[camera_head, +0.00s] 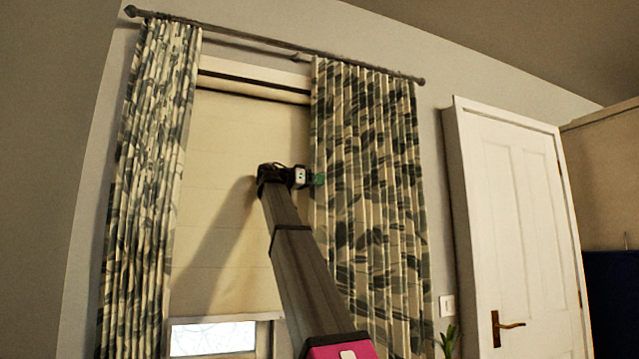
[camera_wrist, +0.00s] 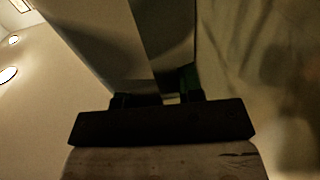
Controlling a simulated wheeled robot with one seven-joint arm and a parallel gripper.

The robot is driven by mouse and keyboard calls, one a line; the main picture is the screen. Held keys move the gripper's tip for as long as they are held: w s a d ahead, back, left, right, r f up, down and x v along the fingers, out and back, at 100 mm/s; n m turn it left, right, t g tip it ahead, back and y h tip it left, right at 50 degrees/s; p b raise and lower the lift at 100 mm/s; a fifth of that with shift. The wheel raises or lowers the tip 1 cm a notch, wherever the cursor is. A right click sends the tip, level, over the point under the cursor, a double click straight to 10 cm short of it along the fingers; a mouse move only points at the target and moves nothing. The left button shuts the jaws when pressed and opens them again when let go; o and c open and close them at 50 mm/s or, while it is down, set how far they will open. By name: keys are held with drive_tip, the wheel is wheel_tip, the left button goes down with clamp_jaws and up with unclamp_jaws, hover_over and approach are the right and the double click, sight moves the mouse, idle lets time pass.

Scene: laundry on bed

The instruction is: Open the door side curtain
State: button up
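The door side curtain (camera_head: 370,200) is the right one, a leaf-patterned cloth hanging in folds from the rod beside the white door. It covers the right part of the window. My gripper (camera_head: 317,179) is at this curtain's left edge, at about mid-height, with its greenish tip against or just in front of the cloth. In the wrist view my gripper (camera_wrist: 170,98) is dark, and pale surfaces lie close ahead of it. I cannot tell whether the fingers hold any cloth.
The left curtain (camera_head: 150,180) hangs gathered at the far side. A cream blind (camera_head: 235,160) covers most of the window between them. The dark rod (camera_head: 270,42) runs above.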

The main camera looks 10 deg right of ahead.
drive_tip(key=shift+d, duration=0.45)
clamp_jaws()
drive_tip(key=w+d, duration=0.3)
drive_tip(key=d, duration=1.2)
drive_tip(key=w+d, duration=0.3)
drive_tip(key=d, duration=1.3)
drive_tip(key=shift+w+d, duration=0.15)
drive_tip(key=shift+d, duration=0.05)
unclamp_jaws()
drive_tip(key=shift+a, duration=0.15)
